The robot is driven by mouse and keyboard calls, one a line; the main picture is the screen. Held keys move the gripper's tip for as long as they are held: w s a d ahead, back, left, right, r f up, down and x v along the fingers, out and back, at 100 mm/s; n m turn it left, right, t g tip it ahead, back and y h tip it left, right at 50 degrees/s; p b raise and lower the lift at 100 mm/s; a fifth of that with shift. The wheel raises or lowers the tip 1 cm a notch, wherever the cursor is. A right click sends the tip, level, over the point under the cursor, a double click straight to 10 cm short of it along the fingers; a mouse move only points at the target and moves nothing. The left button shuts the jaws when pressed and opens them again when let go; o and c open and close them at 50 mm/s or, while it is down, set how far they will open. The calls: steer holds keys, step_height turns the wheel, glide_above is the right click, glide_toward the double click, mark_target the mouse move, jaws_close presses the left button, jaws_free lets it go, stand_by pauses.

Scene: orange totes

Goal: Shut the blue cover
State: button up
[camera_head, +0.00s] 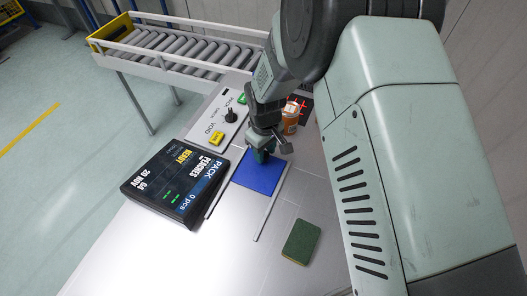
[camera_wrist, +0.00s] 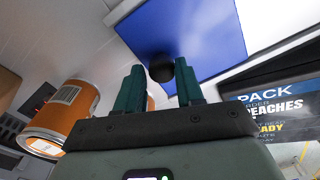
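The blue cover (camera_head: 258,180) is a flat blue plate lying between two thin pale rails on the metal worktop; it also shows in the wrist view (camera_wrist: 205,40). A round black knob (camera_wrist: 161,69) stands on the cover near its edge. My gripper (camera_head: 263,155) is low over the cover's far part. In the wrist view its two teal fingers (camera_wrist: 160,78) are spread apart, with the knob showing between and just past their tips. I cannot tell whether they touch it. In the head view my gripper hides the knob.
A black display (camera_head: 175,180) lies left of the cover. A control panel with a yellow button (camera_head: 216,138) and a dial is beyond it. An orange jar (camera_wrist: 62,118) stands close beside my gripper. A green sponge (camera_head: 301,242) lies front right. A roller conveyor (camera_head: 180,47) runs behind.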

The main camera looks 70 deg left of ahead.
steer(key=o, duration=0.4)
steer(key=shift+w, duration=0.1)
step_height(320, 180, up, 11)
steer(key=shift+f, duration=0.1)
stand_by(0.7)
